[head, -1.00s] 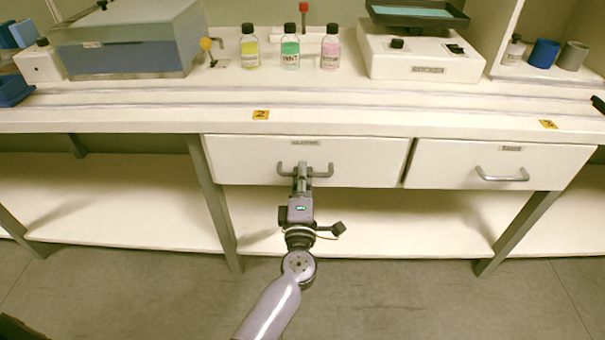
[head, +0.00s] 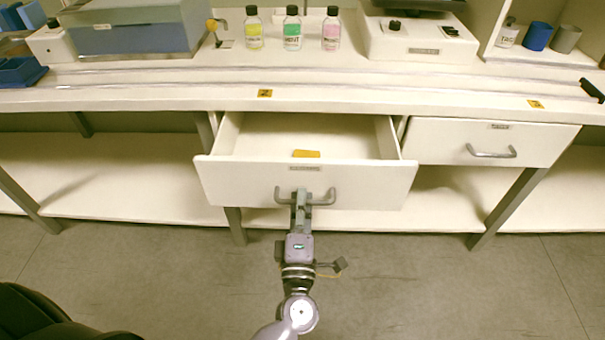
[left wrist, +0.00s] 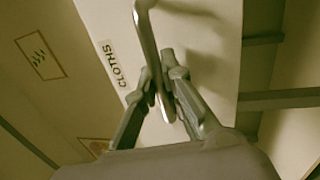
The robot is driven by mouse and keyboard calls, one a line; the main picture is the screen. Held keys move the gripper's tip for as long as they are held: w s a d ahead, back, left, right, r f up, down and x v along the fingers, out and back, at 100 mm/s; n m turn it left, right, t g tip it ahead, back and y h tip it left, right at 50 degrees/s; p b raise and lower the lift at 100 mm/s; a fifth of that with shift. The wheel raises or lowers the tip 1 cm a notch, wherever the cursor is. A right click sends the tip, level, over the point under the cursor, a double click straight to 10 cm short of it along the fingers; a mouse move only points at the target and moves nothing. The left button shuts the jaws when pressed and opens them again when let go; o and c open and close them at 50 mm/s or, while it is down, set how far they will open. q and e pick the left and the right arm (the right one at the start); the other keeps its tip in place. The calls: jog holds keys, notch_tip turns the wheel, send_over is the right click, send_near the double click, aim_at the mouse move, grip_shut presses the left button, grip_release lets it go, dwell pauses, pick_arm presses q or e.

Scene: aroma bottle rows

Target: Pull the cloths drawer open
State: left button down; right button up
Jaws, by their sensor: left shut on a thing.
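The cloths drawer (head: 240,183) is the left drawer under the bench in the head view, and it stands pulled out with its inside showing. A yellow-orange thing (head: 306,153) lies inside, just behind the front panel. My left gripper (head: 301,198) is shut on the drawer's grey bar handle (head: 326,198), near its middle. In the left wrist view the fingers (left wrist: 163,95) close around the handle (left wrist: 147,35), beside the label "CLOTHS" (left wrist: 115,64) on the drawer front. My right gripper is not in view.
A second drawer (head: 450,140) to the right is shut. Three bottles, yellow (head: 254,30), green (head: 292,30) and pink (head: 331,30), stand on the bench (head: 180,90). A table leg (head: 512,200) stands at the right. The floor (head: 420,285) in front is clear.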

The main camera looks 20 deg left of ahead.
pick_arm(q)
jog(key=r+p+v, duration=0.1)
jog(key=r+v, duration=0.1)
jog(key=v, duration=1.2)
jog(key=shift+s+r, duration=0.35)
jog(key=shift+s, duration=0.15)
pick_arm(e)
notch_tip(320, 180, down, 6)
pick_arm(q)
jog(key=shift+d, duration=0.1)
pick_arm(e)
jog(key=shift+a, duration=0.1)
pick_arm(q)
jog(key=c, duration=1.7)
grip_release()
jog(key=v, duration=0.7)
jog(key=shift+s+d, duration=0.1)
jog(key=shift+s, duration=0.15)
